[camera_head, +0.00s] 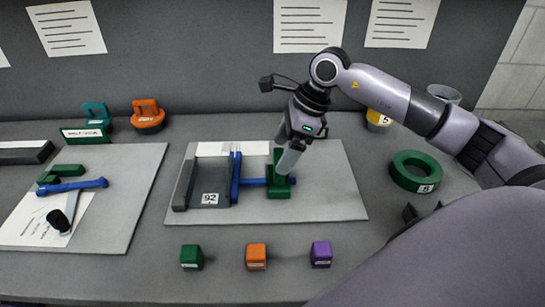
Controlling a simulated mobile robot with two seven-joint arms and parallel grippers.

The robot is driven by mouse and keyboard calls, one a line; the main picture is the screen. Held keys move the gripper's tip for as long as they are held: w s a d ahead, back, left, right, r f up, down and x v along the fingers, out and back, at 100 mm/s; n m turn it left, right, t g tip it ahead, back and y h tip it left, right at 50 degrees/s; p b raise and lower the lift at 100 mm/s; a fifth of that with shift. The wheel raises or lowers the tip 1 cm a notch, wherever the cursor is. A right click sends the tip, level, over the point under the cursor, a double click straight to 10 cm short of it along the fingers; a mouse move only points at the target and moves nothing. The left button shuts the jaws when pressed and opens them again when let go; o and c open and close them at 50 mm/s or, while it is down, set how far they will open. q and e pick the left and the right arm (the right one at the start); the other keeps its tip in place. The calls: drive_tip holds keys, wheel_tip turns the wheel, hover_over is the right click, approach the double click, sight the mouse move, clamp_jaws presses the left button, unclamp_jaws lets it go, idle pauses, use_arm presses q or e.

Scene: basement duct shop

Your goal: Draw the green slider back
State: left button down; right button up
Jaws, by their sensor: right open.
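The green slider (278,189) sits on a blue rod (252,182) at the right part of a fixture on a grey board (330,200). The rod runs left to a blue upright plate (235,178) beside a dark grey block (208,185) labelled 92. My right gripper (284,148) is open over the slider, fingers pointing down, with the near finger overlapping the slider's upper part. I cannot tell whether it touches. The gripper hides some of the slider's top. My left gripper is not in view.
Green (191,257), orange (256,257) and purple (321,254) cubes stand in front of the board. A green ring (416,172) lies at the right. A second board (125,205) with a blue wrench-like tool (73,186) is at the left. A wall (190,60) closes the back.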

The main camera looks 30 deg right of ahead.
sight(280, 155)
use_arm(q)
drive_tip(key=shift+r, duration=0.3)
use_arm(e)
drive_tip(key=shift+x, duration=2.4)
